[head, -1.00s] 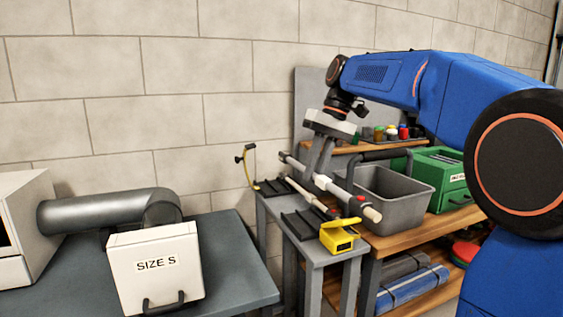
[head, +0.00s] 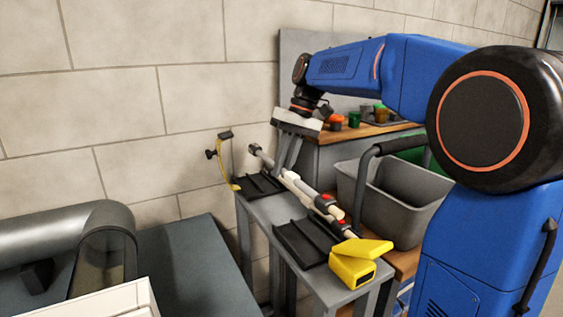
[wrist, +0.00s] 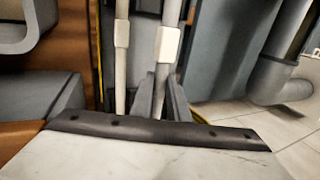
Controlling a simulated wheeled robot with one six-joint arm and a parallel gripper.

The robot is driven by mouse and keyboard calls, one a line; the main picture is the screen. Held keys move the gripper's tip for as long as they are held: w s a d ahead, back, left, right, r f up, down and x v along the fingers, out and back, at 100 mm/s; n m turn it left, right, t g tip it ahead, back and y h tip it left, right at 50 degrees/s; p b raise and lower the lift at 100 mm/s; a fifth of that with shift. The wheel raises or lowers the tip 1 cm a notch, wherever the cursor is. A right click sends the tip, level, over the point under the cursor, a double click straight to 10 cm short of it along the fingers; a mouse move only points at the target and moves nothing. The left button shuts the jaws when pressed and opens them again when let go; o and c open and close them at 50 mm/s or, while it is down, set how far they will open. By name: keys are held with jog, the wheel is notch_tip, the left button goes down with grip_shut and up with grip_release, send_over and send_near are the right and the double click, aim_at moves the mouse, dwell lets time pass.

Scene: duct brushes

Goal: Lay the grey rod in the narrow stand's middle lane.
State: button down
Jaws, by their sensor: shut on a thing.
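My gripper (head: 287,167) is shut on the grey rod (head: 267,161), which has a pale sleeve, a red band and a tan end. It holds the rod slanting above the narrow stand (head: 256,213). The stand carries two black lane racks, a far one (head: 258,187) and a near one (head: 300,246). A second, similar rod (head: 346,230) lies at the racks' right side, partly hidden by the held one. In the wrist view, the held rod (wrist: 170,14) runs between the fingers (wrist: 160,97), with the second rod (wrist: 121,65) to its left, apart from it.
A yellow box with an open lid (head: 352,268) sits at the stand's near end. A grey bin (head: 400,216) with a dark handle stands close on the right. A blue-grey table (head: 195,265) is left.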

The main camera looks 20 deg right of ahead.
jog(key=shift+f, duration=2.55)
jog(key=shift+f, duration=1.45)
jog(key=c, duration=1.6)
grip_release()
jog(key=shift+s, duration=0.1)
jog(key=v, duration=1.7)
jog(key=shift+r, duration=0.25)
